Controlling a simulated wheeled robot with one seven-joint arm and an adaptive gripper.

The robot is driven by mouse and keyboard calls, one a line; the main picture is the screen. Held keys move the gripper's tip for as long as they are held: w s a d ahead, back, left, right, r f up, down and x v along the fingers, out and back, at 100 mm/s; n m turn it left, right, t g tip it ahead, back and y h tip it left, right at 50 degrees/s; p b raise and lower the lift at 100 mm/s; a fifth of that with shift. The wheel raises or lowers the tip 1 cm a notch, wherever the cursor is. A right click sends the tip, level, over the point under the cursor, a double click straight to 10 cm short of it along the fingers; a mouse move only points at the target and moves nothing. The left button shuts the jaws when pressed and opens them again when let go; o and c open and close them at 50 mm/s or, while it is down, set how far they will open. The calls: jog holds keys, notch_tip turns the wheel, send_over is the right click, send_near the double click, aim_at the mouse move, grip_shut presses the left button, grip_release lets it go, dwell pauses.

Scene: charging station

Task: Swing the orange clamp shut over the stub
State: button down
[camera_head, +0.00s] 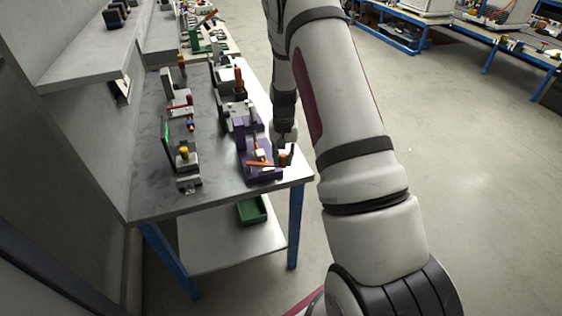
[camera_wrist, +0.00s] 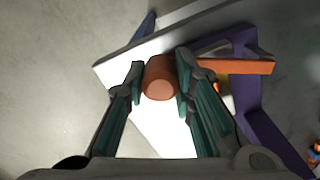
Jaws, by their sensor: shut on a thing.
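The orange clamp shows in the wrist view as a flat orange arm (camera_wrist: 240,67) reaching right over a purple fixture (camera_wrist: 245,110), with a thick orange-brown knob (camera_wrist: 160,78) at its left end. My gripper (camera_wrist: 160,82) has its fingers on both sides of the knob and is shut on it. In the head view the orange arm (camera_head: 260,164) lies across the purple fixture (camera_head: 268,175) at the table's near right corner, and my gripper (camera_head: 286,152) is at its right end. The stub cannot be made out clearly; a small yellowish part shows below the orange arm.
The grey table (camera_head: 160,203) has a row of fixtures with coloured parts along its left and far sides. A green tray (camera_head: 252,210) sits on the lower shelf. A wall shelf (camera_head: 85,60) overhangs at the left. The floor right of the table is clear.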

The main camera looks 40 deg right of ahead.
jog(key=w+d+n+b, duration=0.1)
jog(key=w+n+b, duration=0.1)
jog(key=w+d+n+b, duration=0.1)
jog(key=w+n+b, duration=0.1)
jog(key=w+n, duration=0.1)
jog(key=w+n+b, duration=0.2)
jog(key=shift+w+d+n, duration=0.2)
jog(key=shift+d+n, duration=0.1)
jog(key=shift+d, duration=0.1)
jog(key=shift+w+a+n+b, duration=0.1)
jog(key=shift+w+n+b, duration=0.5)
jog(key=shift+w+n, duration=0.4)
jog(key=c, duration=1.3)
grip_release()
jog(key=shift+c, duration=0.2)
